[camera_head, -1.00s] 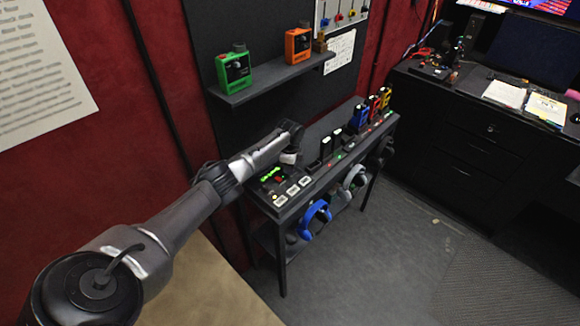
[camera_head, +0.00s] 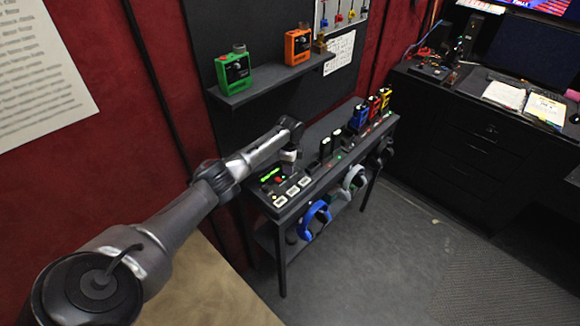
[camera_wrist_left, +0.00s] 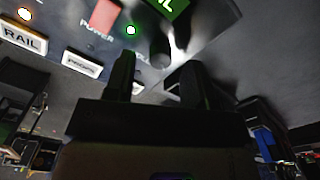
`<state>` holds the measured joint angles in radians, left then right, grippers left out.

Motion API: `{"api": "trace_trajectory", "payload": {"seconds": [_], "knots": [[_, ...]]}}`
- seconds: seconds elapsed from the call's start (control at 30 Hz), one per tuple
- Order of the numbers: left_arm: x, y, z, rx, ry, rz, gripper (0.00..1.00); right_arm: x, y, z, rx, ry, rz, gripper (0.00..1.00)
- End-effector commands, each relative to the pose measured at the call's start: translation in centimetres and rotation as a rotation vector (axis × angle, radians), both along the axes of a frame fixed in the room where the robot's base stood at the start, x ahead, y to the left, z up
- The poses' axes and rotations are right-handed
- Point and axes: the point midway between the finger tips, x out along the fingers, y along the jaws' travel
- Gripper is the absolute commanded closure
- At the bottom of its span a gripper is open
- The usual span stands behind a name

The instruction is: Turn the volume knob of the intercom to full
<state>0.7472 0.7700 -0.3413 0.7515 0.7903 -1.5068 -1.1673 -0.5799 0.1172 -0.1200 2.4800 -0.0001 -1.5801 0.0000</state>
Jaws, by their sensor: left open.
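The intercom (camera_head: 266,184) is a dark panel with a green display at the near left end of the narrow table. Its display (camera_wrist_left: 168,6), a red square button (camera_wrist_left: 105,15) and white label keys show in the left wrist view. A dark, blurred round shape, which looks like the volume knob (camera_wrist_left: 160,46), stands just beyond my fingertips. My left gripper (camera_head: 290,163) is over the panel's right part. In the left wrist view its fingers (camera_wrist_left: 156,62) are open and empty, with the knob-like shape between their lines. I cannot tell whether they touch it. My right gripper is not in view.
Black handheld radios (camera_head: 325,147) and coloured ones stand along the table to the right. Blue headphones (camera_head: 315,218) and grey ones hang at its front edge. A wall shelf (camera_head: 270,82) with a green and an orange device is above. The floor in front is clear.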

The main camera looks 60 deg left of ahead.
Motion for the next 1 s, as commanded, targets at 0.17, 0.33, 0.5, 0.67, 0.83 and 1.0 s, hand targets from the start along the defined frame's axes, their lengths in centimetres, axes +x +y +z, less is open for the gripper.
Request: {"api": "trace_trajectory", "payload": {"seconds": [0.17, 0.33, 0.5, 0.67, 0.83, 1.0], "knots": [[0.0, 0.1, 3.8, 0.001, -0.003, -0.001, 0.50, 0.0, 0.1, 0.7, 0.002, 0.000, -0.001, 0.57], [0.0, 0.1, 7.1, 0.002, -0.004, 0.000, 0.50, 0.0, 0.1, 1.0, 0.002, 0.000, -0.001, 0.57], [0.0, 0.1, 9.7, 0.002, -0.002, 0.001, 0.50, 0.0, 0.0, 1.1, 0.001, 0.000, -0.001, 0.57], [0.0, 0.1, 11.3, 0.001, -0.001, 0.001, 0.50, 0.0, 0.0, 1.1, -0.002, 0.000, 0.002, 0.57], [0.0, 0.0, 12.1, 0.001, -0.001, 0.001, 0.50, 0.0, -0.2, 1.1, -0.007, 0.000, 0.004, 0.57], [0.0, 0.0, 12.2, 0.001, -0.001, 0.001, 0.50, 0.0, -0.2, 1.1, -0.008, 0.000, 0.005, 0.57]]}}
